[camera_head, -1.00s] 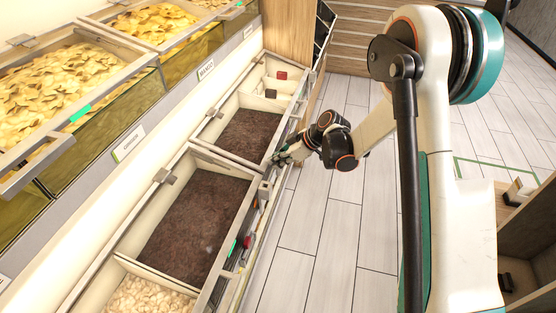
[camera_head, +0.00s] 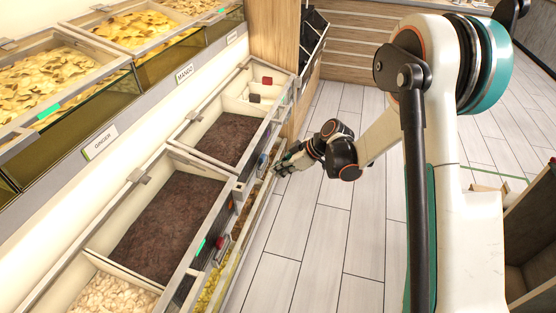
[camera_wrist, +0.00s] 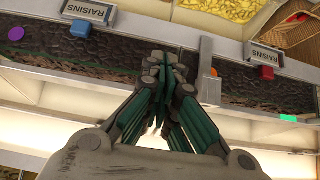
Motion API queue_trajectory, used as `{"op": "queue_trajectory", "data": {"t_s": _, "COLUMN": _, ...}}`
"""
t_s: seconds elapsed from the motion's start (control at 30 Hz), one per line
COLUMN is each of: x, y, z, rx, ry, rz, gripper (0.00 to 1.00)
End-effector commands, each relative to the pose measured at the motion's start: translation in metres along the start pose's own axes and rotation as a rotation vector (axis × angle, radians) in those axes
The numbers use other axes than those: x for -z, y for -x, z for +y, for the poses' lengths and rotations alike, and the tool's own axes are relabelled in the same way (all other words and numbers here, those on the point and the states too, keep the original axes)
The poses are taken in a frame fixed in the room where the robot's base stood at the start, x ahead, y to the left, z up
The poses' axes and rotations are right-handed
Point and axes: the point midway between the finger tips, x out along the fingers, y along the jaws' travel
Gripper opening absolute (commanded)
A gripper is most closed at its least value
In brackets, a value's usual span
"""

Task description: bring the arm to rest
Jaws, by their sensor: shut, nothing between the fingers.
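My gripper (camera_head: 281,166) hangs at the end of my arm beside the front edge of the lower row of bins, above the aisle floor. In the wrist view my gripper (camera_wrist: 165,72) has its teal-lined fingers together with nothing between them. Behind the fingertips is the bin front with two "RAISINS" labels (camera_wrist: 90,14). In the head view I cannot tell whether the fingertips touch the bin front.
Two bins of dark raisins (camera_head: 168,222) lie left of my gripper, with a pale-filled bin (camera_head: 115,296) nearer. Yellow-filled bins (camera_head: 50,72) stand higher at left. A shelf unit (camera_head: 530,240) is at lower right. The plank floor (camera_head: 310,235) between is clear.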

Motion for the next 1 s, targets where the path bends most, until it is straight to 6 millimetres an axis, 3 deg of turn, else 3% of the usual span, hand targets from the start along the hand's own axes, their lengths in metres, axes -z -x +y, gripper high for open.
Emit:
{"op": "queue_trajectory", "data": {"t_s": 0.17, "x": 0.001, "y": 0.001, "z": -0.001, "rx": 0.0, "ry": -0.001, "rz": -0.001, "gripper": 0.0}}
{"op": "queue_trajectory", "data": {"t_s": 0.33, "x": 0.009, "y": 0.022, "z": -0.004, "rx": -0.024, "ry": -0.047, "rz": -0.023, "gripper": 0.0}}
{"op": "queue_trajectory", "data": {"t_s": 0.67, "x": 0.036, "y": 0.115, "z": -0.033, "rx": -0.151, "ry": -0.262, "rz": -0.11, "gripper": 0.0}}
{"op": "queue_trajectory", "data": {"t_s": 1.0, "x": 0.041, "y": 0.201, "z": -0.084, "rx": -0.308, "ry": -0.479, "rz": -0.165, "gripper": 0.0}}
